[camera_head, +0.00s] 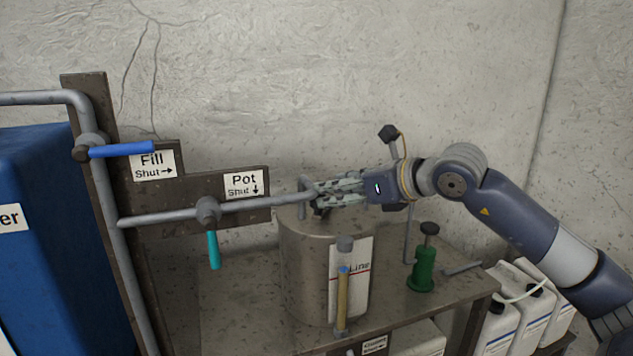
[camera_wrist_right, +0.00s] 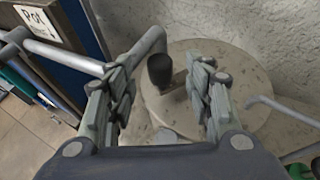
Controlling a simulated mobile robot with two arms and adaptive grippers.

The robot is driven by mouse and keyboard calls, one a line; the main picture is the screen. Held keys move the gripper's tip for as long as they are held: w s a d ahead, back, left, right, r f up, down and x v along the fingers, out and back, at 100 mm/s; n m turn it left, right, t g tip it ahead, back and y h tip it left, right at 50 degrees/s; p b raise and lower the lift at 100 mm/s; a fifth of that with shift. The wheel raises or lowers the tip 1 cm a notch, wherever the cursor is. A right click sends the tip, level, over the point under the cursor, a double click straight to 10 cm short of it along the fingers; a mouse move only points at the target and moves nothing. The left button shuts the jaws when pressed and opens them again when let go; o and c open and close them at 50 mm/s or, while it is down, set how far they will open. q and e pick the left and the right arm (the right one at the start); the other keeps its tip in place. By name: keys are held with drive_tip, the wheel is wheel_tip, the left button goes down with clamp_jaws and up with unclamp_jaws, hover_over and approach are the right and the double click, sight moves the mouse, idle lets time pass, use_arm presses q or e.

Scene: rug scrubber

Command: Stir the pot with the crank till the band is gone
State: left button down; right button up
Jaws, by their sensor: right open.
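The grey metal pot (camera_head: 303,262) stands on the bench, its round lid (camera_wrist_right: 240,75) showing in the wrist view. The crank's dark knob (camera_wrist_right: 160,70) stands up from the lid on a short arm, between the fingers of my right gripper (camera_wrist_right: 162,92). The fingers are spread, with gaps on both sides of the knob. In the head view my right gripper (camera_head: 322,192) is over the pot's top and hides the crank there. A sight tube (camera_head: 342,301) on the pot's front is yellow with a blue top, beside a "Line" label (camera_head: 361,265). My left gripper is out of view.
A pipe (camera_head: 262,203) with a teal handle (camera_head: 213,250) runs over the pot, close to my fingers. A blue handle (camera_head: 122,149) sits by the "Fill" sign. A green pump (camera_head: 424,270) stands on the bench (camera_head: 240,310) at right. White jugs (camera_head: 532,310) stand lower right.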

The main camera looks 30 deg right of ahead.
drive_tip(key=p+x, duration=0.3)
drive_tip(key=x, duration=0.1)
drive_tip(key=shift+w, duration=0.4)
drive_tip(key=shift+w+a+f, duration=0.15)
drive_tip(key=shift+w, duration=0.15)
drive_tip(key=shift+w+f, duration=0.15)
clamp_jaws()
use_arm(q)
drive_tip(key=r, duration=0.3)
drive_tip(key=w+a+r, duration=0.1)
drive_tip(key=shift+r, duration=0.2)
